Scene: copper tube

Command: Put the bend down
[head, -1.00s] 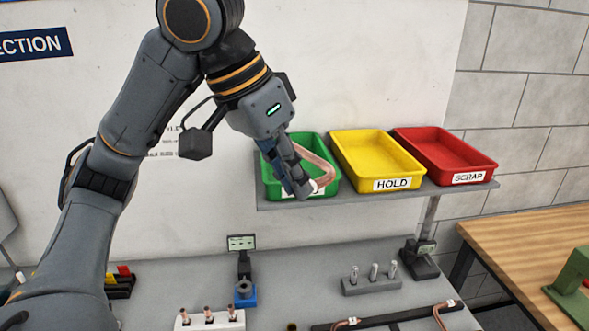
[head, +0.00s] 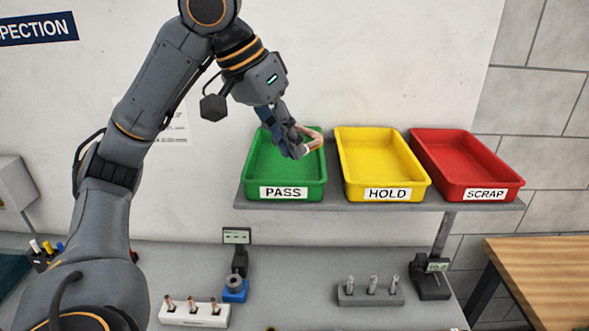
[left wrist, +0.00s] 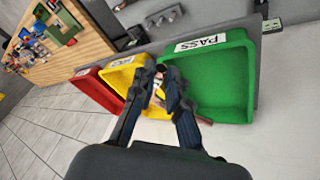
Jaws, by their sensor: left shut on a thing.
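The copper bend (head: 314,138) is held in my left gripper (head: 298,150), which is shut on it. In the head view the gripper and bend are over the right part of the green PASS tray (head: 284,181), near its back right side. In the left wrist view part of the bend (left wrist: 159,91) shows between the fingers (left wrist: 165,82), with the green tray (left wrist: 232,75) just beyond. I cannot tell whether the bend touches the tray. My right gripper is not in view.
The yellow HOLD tray (head: 380,164) and red SCRAP tray (head: 466,164) stand to the right on the same shelf (head: 340,202). Below are a white holder with copper pieces (head: 195,315), a grey holder with pins (head: 370,292) and small display stands. A wooden table (head: 540,262) is at right.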

